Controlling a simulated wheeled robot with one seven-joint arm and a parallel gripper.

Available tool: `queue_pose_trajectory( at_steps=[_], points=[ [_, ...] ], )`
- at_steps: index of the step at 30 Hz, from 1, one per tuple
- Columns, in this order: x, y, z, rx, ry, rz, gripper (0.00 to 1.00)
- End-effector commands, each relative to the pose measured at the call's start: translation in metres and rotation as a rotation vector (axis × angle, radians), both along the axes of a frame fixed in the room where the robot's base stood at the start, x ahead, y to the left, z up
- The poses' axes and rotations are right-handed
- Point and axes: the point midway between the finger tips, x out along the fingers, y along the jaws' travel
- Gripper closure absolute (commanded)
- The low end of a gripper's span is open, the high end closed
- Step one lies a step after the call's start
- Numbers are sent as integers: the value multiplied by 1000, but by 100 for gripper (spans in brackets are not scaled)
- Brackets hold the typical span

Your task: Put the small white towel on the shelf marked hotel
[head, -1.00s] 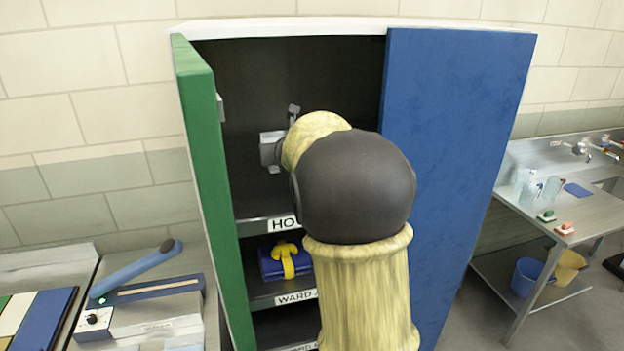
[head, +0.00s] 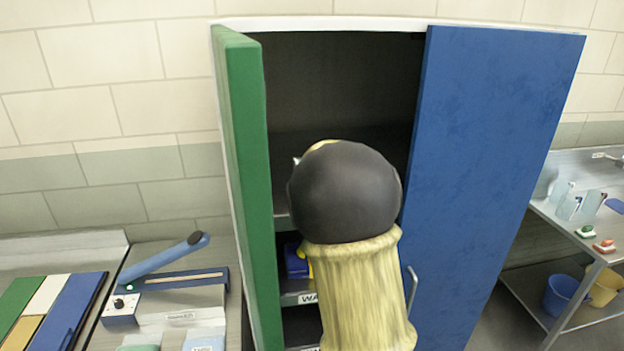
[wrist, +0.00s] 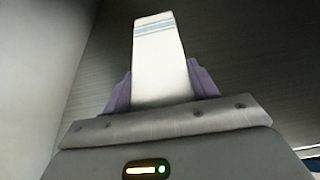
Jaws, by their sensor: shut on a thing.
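My gripper (wrist: 160,95) is shut on the small white towel (wrist: 158,60), which has blue-grey stripes near its far end. The wrist view shows the towel sticking out flat between the purple fingers. In the head view my arm hides the gripper and the towel. The arm reaches into the upper opening of the cabinet (head: 320,75). The front edge of the upper shelf (head: 282,222) shows only at its left end; its label is behind my arm. Whether the towel touches the shelf cannot be seen.
The green door (head: 243,190) stands open on the left, and a blue door (head: 490,170) is on the right. A lower shelf holds a blue folded item (head: 296,260), partly hidden. A bench with a blue-armed device (head: 165,262) is at left; a metal table (head: 560,215) is at right.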

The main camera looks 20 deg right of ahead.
Motion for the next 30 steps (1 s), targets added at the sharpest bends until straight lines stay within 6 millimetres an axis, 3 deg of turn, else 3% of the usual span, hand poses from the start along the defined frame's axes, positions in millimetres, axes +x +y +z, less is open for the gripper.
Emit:
queue_pose_trajectory(
  at_steps=[10,11,13,14,25,30],
  points=[
    [0,0,-3,1,-2,0,66],
    [0,0,-2,1,-1,0,35],
    [0,0,-2,1,-1,0,21],
    [0,0,-2,1,-1,0,19],
    [0,0,1,1,0,-1,19],
    [-12,3,4,1,-3,-1,19]
  ],
)
